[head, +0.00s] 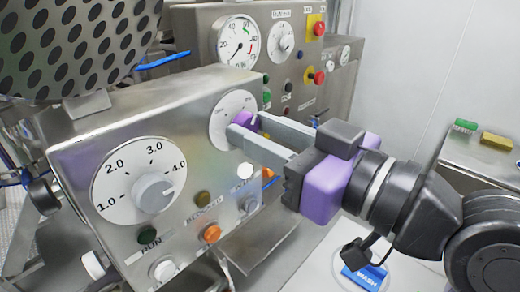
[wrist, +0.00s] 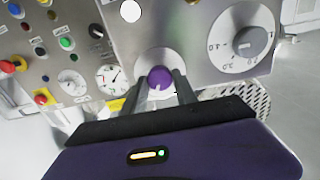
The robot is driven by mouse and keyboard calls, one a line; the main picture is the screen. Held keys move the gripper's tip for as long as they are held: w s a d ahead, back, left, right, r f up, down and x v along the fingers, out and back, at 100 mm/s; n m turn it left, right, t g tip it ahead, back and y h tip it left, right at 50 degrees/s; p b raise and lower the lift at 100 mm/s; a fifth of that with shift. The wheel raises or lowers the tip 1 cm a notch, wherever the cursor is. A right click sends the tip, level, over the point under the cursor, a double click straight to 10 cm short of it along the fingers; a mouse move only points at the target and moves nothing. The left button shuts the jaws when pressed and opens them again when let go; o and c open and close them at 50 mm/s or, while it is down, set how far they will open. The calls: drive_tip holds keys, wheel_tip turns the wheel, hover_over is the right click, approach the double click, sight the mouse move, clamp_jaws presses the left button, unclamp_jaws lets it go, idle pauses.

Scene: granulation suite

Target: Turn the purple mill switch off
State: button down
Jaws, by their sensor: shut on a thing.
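The purple mill switch (head: 244,121) is a round knob on a white dial plate (head: 222,128), on the right part of the near steel panel in the head view. In the wrist view the purple knob (wrist: 160,79) sits between my two finger tips. My gripper (head: 240,128) reaches in from the right and is shut on the knob, with a finger on each side. The fingers cover part of the dial in the head view. The dial's lettering is too small to read, so I cannot tell which setting the knob points to.
A large grey dial (head: 153,192) marked 1.0 to 4.0 is left of the switch. Several push buttons, including an orange one (head: 211,233), sit below my fingers. Another panel with a gauge (head: 238,43) and red stop buttons stands behind. A side bench (head: 480,160) is at right.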

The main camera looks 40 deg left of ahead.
drive_tip(key=shift+f+n+b, duration=0.1)
drive_tip(key=shift+n+b, duration=7)
drive_tip(key=shift+n, duration=0.1)
drive_tip(key=c, duration=1)
unclamp_jaws()
drive_tip(key=shift+o, duration=0.2)
drive_tip(key=shift+d, duration=0.1)
drive_tip(key=d, duration=0.7)
drive_tip(key=shift+s+d, duration=0.3)
drive_tip(key=shift+s, duration=0.05)
